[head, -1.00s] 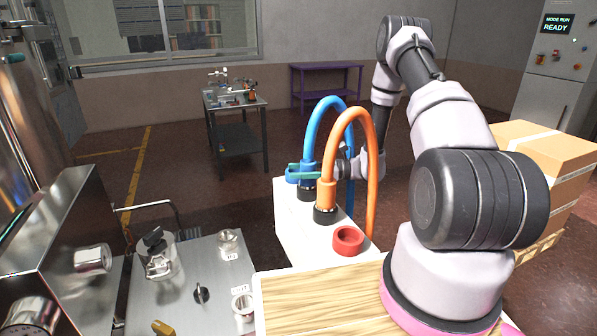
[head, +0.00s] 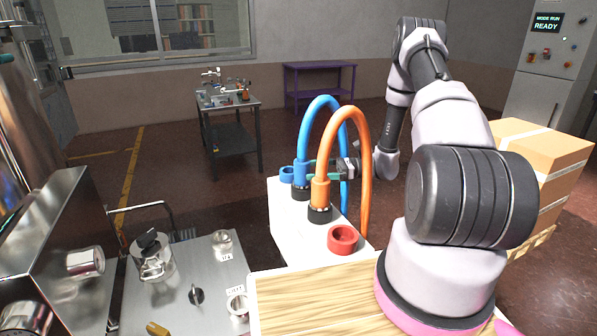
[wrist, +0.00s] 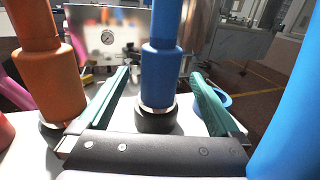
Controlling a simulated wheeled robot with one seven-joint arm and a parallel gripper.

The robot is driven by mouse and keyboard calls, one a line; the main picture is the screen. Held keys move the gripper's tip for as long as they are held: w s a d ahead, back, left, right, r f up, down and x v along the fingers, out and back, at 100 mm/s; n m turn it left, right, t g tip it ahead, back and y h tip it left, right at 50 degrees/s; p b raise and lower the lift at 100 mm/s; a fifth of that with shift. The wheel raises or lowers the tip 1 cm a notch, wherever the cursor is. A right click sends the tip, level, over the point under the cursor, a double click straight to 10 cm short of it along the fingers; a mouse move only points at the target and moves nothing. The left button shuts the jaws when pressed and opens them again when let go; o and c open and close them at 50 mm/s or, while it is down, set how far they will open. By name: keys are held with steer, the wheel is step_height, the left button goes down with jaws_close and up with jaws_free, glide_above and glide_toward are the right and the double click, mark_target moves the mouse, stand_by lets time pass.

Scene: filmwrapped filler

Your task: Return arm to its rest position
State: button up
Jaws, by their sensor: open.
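My arm (head: 475,195) reaches out over the white block (head: 290,240) from the right. My gripper (head: 335,168) is partly hidden behind the orange hose in the head view. In the wrist view my gripper (wrist: 160,80) is open, with its two green fingers to the left and right of the blue hose's end fitting (wrist: 162,75). Gaps show on both sides of the fitting, and nothing is gripped. The blue hose (head: 306,130) and orange hose (head: 322,175) stand upright on dark collars and arch over toward the arm. The orange fitting (wrist: 48,80) is left of the fingers.
A red ring (head: 343,239) and a blue ring (head: 287,174) sit on the block. A wooden board (head: 300,300) lies in front. Metal equipment (head: 190,270) stands at left, stacked cartons (head: 550,165) at right. Open floor lies behind the block.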

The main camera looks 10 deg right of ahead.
steer(key=d, duration=0.3)
steer(key=shift+s+d, duration=0.2)
steer(key=shift+d, duration=0.1)
steer(key=s+a+r+n+g+h, duration=0.2)
steer(key=s+r+n+h, duration=0.25)
steer(key=r, duration=0.45)
steer(key=s+a+r+n+g+h, duration=0.25)
steer(key=s+r+n, duration=0.2)
steer(key=r, duration=0.55)
steer(key=s+d+r+n+t+h, duration=0.3)
steer(key=s+r+n+t+h, duration=0.3)
steer(key=s+r, duration=0.9)
steer(key=shift+s+r+t+h, duration=0.15)
steer(key=shift+r+t+h, duration=0.35)
steer(key=shift+t+h, duration=1.1)
